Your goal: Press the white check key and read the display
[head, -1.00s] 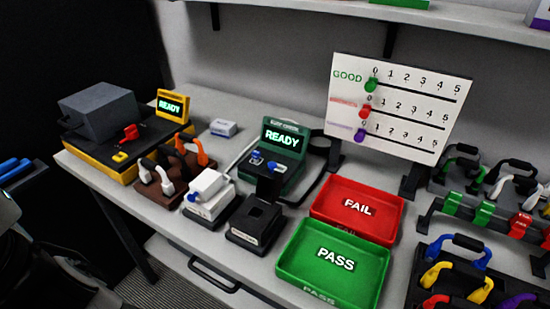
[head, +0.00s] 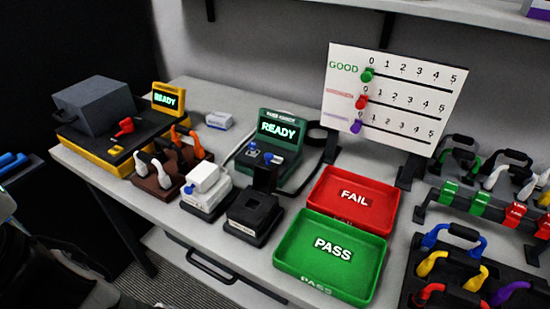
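A green tester (head: 284,155) stands at the middle back of the table, and its display (head: 279,129) reads READY in pale green letters. Small blue and white parts (head: 254,152) sit on its sloped front; I cannot tell which of them is a key. A second display (head: 167,98), framed in yellow on the black and yellow machine at left, also reads READY. My gripper is not in view; only dark parts of my body show at lower left.
A black stand (head: 251,215) sits beside the white block. A red FAIL tray (head: 319,191) and a green PASS tray (head: 287,267) lie to the right. A brown rack (head: 153,187) holds cables at left. A counting board (head: 393,140) stands behind, with cable racks at far right.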

